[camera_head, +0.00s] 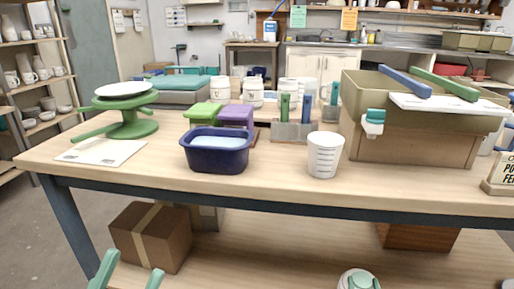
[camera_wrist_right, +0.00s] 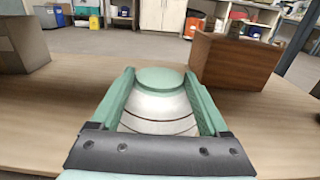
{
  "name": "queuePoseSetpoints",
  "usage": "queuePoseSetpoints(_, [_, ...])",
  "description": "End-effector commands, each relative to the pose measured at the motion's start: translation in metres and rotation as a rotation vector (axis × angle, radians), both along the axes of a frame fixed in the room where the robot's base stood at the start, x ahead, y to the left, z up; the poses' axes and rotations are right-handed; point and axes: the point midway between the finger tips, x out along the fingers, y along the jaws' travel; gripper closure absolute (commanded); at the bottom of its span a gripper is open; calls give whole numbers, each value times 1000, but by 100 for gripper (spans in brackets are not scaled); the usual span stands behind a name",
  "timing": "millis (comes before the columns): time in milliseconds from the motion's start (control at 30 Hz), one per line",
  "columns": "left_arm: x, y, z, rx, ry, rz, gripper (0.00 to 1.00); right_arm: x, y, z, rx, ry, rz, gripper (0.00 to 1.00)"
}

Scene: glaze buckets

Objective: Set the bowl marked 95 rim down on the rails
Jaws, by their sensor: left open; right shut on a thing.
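My right gripper (camera_wrist_right: 160,95) is shut on a white bowl (camera_wrist_right: 158,106) with thin dark rings and a green disc-shaped part at its far end. The bowl also shows at the bottom edge of the head view (camera_head: 347,277), low in front of the table. I can read no 95 on it. A blue rail (camera_head: 405,82) and a green rail (camera_head: 444,83) lie across the top of the large tan bin (camera_head: 415,137) at the right of the table. My left gripper (camera_head: 127,274) is open and empty at the bottom left of the head view.
A white board (camera_head: 450,104) lies across the bin's front. A white measuring cup (camera_head: 325,155), a dark blue tub (camera_head: 216,152) and a green turntable (camera_head: 130,125) stand on the table (camera_head: 270,190). A cardboard box (camera_head: 150,237) sits on the lower shelf.

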Motion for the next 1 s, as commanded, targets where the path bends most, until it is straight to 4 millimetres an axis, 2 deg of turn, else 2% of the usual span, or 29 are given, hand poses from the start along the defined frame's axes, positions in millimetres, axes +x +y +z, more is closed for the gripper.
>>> queuePoseSetpoints(267, [0,0,0,2,1,-1,45,-13,37,36,10,-19,-1,100])
queuePoseSetpoints(567, [0,0,0,2,2,-1,45,-40,81,91,22,-6,27,100])
queuePoseSetpoints(767, [-1,0,0,2,2,-1,45,-64,109,136,25,6,75,100])
queuePoseSetpoints(1000, [-1,0,0,2,2,-1,45,-99,140,198,21,11,160,100])
